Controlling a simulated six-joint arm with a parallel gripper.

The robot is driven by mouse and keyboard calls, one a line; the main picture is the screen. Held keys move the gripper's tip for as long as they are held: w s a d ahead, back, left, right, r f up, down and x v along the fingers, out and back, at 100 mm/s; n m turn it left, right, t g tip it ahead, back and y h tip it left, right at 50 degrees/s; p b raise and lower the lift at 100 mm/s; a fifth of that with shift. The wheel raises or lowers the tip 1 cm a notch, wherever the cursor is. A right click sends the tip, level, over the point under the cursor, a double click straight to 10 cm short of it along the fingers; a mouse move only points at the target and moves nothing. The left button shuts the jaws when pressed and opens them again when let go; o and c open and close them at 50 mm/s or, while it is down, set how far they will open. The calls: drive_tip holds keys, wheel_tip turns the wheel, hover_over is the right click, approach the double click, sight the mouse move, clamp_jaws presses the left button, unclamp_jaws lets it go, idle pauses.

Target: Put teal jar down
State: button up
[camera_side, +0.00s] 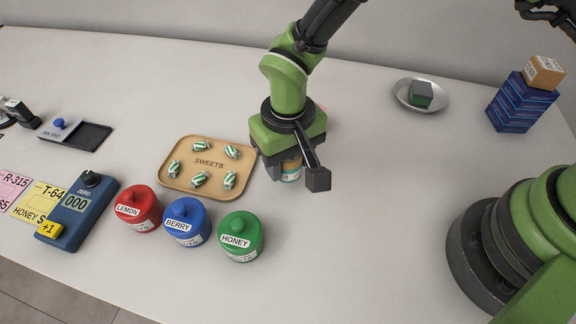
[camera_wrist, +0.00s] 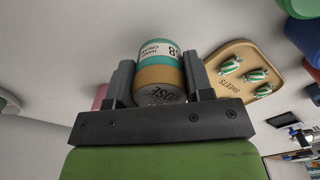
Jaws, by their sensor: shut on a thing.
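The teal jar (camera_wrist: 160,77) has a teal body, a white label and a tan end, and it lies between both fingers in the wrist view. My gripper (camera_wrist: 160,85) is shut on it. In the side view my gripper (camera_side: 296,170) is just right of the sweets tray, and only a small part of the jar (camera_side: 291,171) shows beneath it. The rest is hidden by my gripper. I cannot tell whether the jar touches the counter.
A tan sweets tray (camera_side: 208,187) with several striped sweets is left of my gripper. Red (camera_side: 138,208), blue (camera_side: 187,222) and green (camera_side: 241,237) jars stand in front. A metal dish (camera_side: 403,94) and stacked boxes (camera_side: 520,103) are at back right. The counter's middle right is clear.

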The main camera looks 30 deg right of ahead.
drive_tip(key=shift+f, duration=1.2)
drive_tip(key=shift+f, duration=0.1)
drive_tip(key=o, duration=1)
drive_tip(key=shift+c, duration=0.2)
